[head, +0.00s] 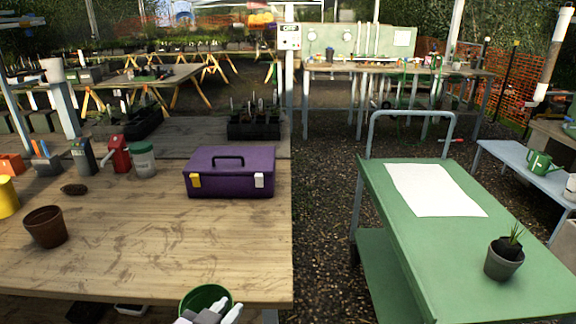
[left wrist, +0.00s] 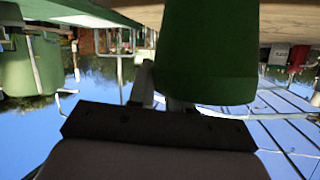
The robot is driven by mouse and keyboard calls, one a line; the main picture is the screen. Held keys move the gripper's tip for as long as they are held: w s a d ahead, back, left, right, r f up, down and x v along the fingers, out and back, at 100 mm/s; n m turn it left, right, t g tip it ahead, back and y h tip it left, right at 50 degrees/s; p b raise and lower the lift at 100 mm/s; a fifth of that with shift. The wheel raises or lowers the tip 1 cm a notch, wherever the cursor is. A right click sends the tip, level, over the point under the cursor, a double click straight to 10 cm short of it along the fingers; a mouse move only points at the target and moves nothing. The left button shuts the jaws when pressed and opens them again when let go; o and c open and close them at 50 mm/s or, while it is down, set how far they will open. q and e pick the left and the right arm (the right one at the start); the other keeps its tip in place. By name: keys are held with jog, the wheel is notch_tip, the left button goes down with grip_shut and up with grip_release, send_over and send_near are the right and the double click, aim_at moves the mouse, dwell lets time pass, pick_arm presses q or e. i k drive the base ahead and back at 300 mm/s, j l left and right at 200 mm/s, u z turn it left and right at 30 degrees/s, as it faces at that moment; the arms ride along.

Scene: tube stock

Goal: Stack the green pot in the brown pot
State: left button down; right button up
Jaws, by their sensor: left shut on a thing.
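The green pot (head: 198,295) is at the bottom edge of the head view, near the table's front right corner, with its open mouth facing up. My left gripper (head: 222,311) is shut on the green pot at its near right side. In the left wrist view the green pot (left wrist: 208,55) fills the upper middle, upside down in the picture, with the gripper fingers (left wrist: 165,92) at it. My right gripper is not in view.
A purple toolbox (head: 230,173) stands at the wooden table's (head: 140,245) back right. A red can (head: 119,155), a jar (head: 142,160) and a dark dish (head: 74,189) are behind the brown pot. The table between the pots is clear. A green cart (head: 440,240) stands right, across a gap.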

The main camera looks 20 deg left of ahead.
aim_at(50, 232)
jog(key=k+j, duration=0.1)
jog(key=j, duration=0.35)
jog(key=k+j, duration=0.1)
jog(key=j, duration=0.4)
jog(key=k+j, duration=0.1)
jog(key=j, duration=0.35)
jog(key=k+j, duration=0.15)
jog(key=j, duration=0.3)
jog(key=k+j, duration=0.1)
jog(key=j, duration=0.4)
jog(key=k+j, duration=0.1)
jog(key=j, duration=0.35)
jog(key=k+j, duration=0.1)
jog(key=j, duration=0.35)
